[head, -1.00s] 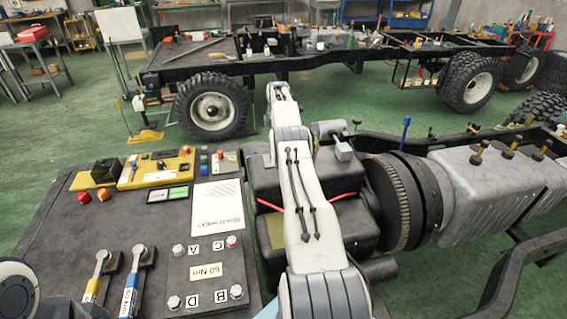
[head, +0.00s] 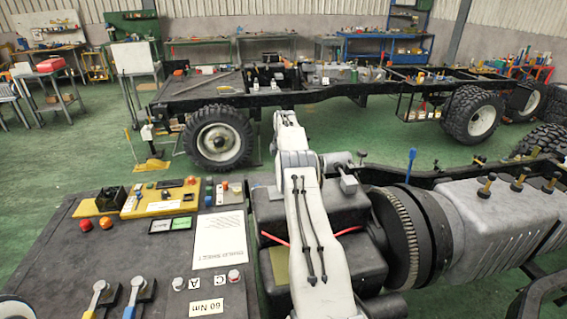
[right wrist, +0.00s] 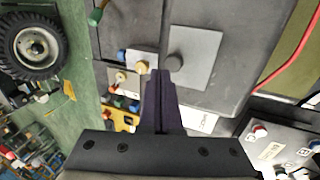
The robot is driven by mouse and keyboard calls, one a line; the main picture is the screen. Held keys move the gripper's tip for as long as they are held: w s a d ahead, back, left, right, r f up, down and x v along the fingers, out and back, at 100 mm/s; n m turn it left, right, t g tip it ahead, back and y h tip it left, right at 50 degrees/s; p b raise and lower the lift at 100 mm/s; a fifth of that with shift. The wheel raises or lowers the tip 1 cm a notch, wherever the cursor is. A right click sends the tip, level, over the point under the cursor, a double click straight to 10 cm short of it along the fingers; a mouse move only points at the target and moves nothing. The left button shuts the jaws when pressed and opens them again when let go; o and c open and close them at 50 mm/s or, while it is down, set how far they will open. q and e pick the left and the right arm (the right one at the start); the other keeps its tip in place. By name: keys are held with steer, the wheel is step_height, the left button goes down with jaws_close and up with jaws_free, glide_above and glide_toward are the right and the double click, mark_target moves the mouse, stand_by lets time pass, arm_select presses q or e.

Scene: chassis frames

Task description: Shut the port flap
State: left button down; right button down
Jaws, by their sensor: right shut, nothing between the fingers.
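My right arm reaches forward across the middle of the head view. Its fingers are not clear there, but in the right wrist view my right gripper (right wrist: 160,75) shows as two dark fingers pressed together and empty. My left gripper is not in view.
A dark bench (head: 75,245) with levers and buttons stands at left. A truck chassis (head: 330,95) stands behind. Green floor (head: 60,170) is open between.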

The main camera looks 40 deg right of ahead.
steer(key=b+v, duration=0.2)
steer(key=v, duration=0.6)
steer(key=shift+s+r+b, duration=0.25)
steer(key=shift+r+b, duration=0.1)
steer(key=shift+b, duration=0.05)
steer(key=shift+a, duration=0.1)
